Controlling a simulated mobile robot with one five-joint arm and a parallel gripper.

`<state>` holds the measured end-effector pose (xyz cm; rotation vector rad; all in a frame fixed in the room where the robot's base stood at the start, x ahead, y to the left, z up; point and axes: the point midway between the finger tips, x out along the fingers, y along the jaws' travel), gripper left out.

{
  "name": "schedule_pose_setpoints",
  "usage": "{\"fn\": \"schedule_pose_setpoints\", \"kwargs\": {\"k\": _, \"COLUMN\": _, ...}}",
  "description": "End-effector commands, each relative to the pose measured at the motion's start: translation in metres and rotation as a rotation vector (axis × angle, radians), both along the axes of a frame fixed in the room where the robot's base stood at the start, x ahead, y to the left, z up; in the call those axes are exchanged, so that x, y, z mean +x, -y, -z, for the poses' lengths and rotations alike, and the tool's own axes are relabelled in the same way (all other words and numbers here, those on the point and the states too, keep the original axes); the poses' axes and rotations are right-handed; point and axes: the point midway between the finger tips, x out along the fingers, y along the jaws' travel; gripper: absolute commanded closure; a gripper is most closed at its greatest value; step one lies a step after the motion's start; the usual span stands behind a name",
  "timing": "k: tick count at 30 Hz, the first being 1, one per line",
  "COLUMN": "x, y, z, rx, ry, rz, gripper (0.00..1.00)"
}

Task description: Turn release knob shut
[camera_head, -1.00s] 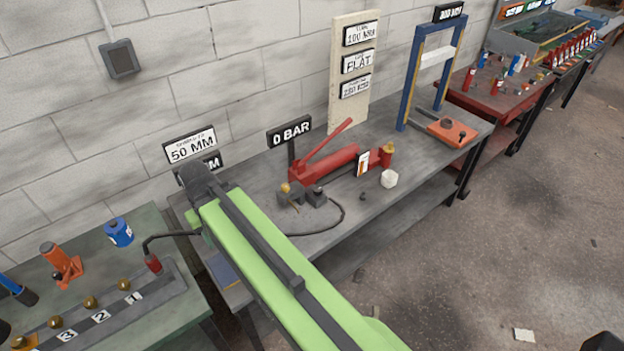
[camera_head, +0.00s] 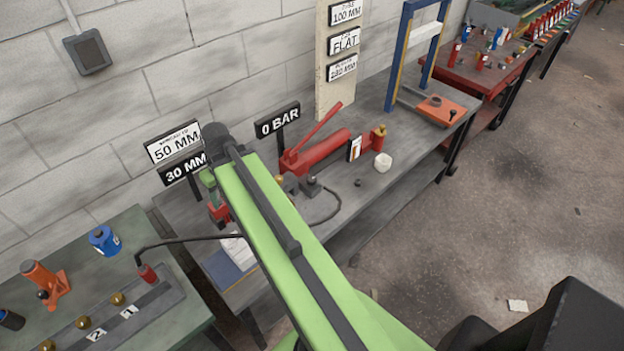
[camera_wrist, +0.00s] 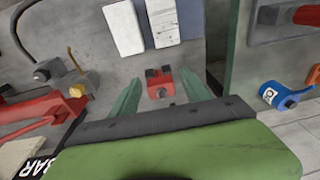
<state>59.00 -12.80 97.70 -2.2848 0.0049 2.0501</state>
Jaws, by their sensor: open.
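The red hand pump (camera_head: 320,150) lies on the grey bench beside a "0 BAR" sign (camera_head: 277,120); its red body (camera_wrist: 40,112) shows at the left of the wrist view. A small brass knob (camera_wrist: 77,90) sits at the pump's end beside dark grey blocks. In the head view my arm partly hides that end. I cannot tell for sure that this knob is the release knob. My gripper (camera_wrist: 163,80) is open, its green fingers apart. A small red piece (camera_wrist: 158,82) appears between them on the bench. The gripper is left of the pump in the head view.
White blocks (camera_wrist: 124,30) lie near a blue pad (camera_wrist: 190,18). A black hose (camera_head: 185,240) crosses to the green bench (camera_head: 60,265). Signs (camera_head: 173,143) stand near my arm's end. A blue-and-yellow frame (camera_head: 395,60) stands at the bench's far end.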

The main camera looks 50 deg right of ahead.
Motion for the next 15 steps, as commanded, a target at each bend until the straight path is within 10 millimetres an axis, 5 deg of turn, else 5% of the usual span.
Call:
{"fn": "schedule_pose_setpoints", "kwargs": {"k": 1, "x": -0.003, "y": 0.051, "z": 0.004, "rx": 0.005, "ry": 0.035, "rz": 0.042, "gripper": 0.45}}
{"fn": "schedule_pose_setpoints", "kwargs": {"k": 6, "x": -0.037, "y": 0.198, "z": 0.005, "rx": -0.017, "ry": 0.165, "rz": 0.125, "gripper": 0.45}}
{"fn": "schedule_pose_setpoints", "kwargs": {"k": 10, "x": -0.073, "y": 0.276, "z": 0.003, "rx": -0.056, "ry": 0.234, "rz": 0.171, "gripper": 0.45}}
{"fn": "schedule_pose_setpoints", "kwargs": {"k": 15, "x": -0.102, "y": 0.322, "z": 0.001, "rx": -0.09, "ry": 0.273, "rz": 0.198, "gripper": 0.45}}
